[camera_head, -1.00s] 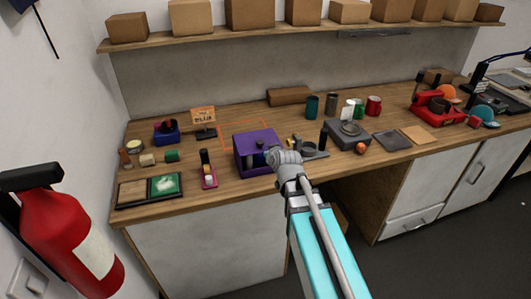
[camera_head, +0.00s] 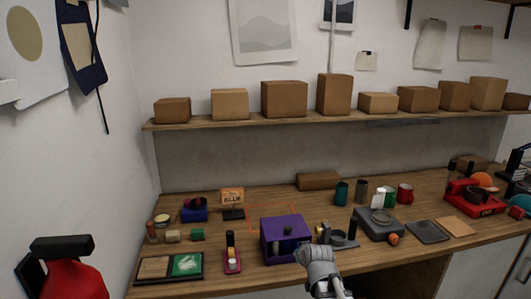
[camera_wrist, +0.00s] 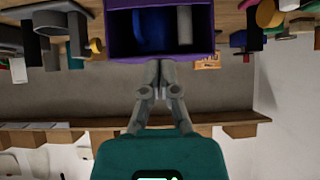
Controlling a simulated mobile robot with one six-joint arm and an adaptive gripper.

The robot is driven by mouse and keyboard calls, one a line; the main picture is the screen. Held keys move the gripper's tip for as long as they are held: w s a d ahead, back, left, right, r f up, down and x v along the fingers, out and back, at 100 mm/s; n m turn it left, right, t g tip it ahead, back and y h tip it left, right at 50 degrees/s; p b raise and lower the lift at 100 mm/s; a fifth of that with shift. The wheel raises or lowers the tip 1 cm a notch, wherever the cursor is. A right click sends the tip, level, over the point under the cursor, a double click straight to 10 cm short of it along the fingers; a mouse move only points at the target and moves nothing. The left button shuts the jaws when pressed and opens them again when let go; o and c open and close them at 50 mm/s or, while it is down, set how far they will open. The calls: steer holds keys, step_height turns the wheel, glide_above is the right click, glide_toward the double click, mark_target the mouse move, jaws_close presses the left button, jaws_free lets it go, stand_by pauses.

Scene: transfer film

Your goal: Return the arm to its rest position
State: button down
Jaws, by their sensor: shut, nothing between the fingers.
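My gripper (camera_wrist: 160,72) is shut and empty in the wrist view, its fingertips together at the edge of a purple box (camera_wrist: 125,58). I cannot tell whether they touch it. The wrist picture is upside down. The box's open side shows a blue item (camera_wrist: 150,28) and a grey cylinder (camera_wrist: 184,26) inside. In the head view, the purple box (camera_head: 285,228) stands on the wooden bench (camera_head: 345,262). My grey wrist is at its front right, and my fingertips cannot be made out there.
A pink-red stand (camera_head: 232,262) and a framed tray (camera_head: 170,268) are left of the box. A grey device (camera_head: 378,225), several cups and a red machine (camera_head: 473,200) are right. A shelf (camera_head: 345,119) with cardboard boxes runs above. A red extinguisher (camera_head: 70,282) is front left.

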steer(key=s+d+f+g, duration=0.1)
steer(key=s+f+g, duration=0.1)
steer(key=s, duration=0.4)
steer(key=s+d+f+m+g+h, duration=0.1)
steer(key=s+d+f+g, duration=0.1)
steer(key=s+g, duration=0.2)
steer(key=s+d+f+m+g+h, duration=0.1)
steer(key=s+d+f+g, duration=0.1)
steer(key=s, duration=0.6)
steer(key=shift+f+g, duration=0.35)
steer(key=shift+g, duration=0.55)
